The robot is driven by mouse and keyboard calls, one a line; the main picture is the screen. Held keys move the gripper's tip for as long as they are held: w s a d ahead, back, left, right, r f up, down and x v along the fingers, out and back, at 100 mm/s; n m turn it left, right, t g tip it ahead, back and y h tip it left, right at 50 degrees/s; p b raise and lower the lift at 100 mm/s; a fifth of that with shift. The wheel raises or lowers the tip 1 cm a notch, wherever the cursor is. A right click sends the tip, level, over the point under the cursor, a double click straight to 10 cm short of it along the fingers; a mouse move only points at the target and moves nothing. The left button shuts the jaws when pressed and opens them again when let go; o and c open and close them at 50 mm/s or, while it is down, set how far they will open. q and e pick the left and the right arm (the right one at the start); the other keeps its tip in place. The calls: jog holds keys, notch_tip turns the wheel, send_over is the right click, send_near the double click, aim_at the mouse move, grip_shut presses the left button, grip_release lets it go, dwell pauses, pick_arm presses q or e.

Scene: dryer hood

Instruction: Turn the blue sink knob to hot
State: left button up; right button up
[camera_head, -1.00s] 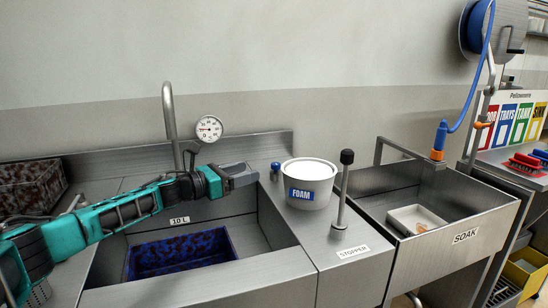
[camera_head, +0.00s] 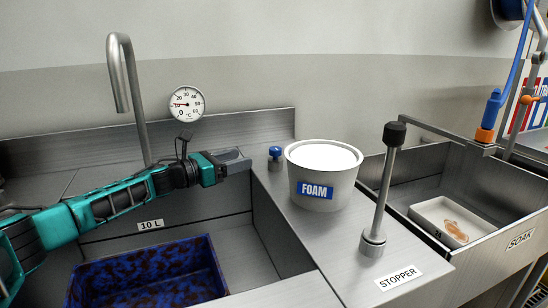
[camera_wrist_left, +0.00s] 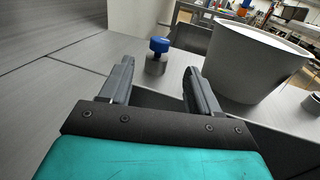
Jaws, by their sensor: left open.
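The blue sink knob (camera_head: 275,153) stands on a short metal stem on the steel counter, just left of the FOAM tub. It also shows in the left wrist view (camera_wrist_left: 159,45), ahead of the fingers and between their lines. My left gripper (camera_head: 238,160) reaches in from the left over the sink and points at the knob, with a gap between them. In the left wrist view its two fingers (camera_wrist_left: 158,78) are apart and nothing is between them. My right gripper is not in view.
The white FOAM tub (camera_head: 323,175) stands close to the right of the knob. The tall stopper rod (camera_head: 384,190) is further right. A faucet (camera_head: 128,90) and a dial thermometer (camera_head: 187,103) are behind my arm. A blue speckled bin (camera_head: 150,275) sits in the sink.

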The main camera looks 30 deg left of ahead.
aim_at(276, 148)
pick_arm(q)
jog(key=x, duration=1.1)
jog(key=shift+b+x, duration=0.55)
jog(key=shift+x, duration=0.35)
jog(key=c, duration=1)
jog(key=shift+o, duration=0.2)
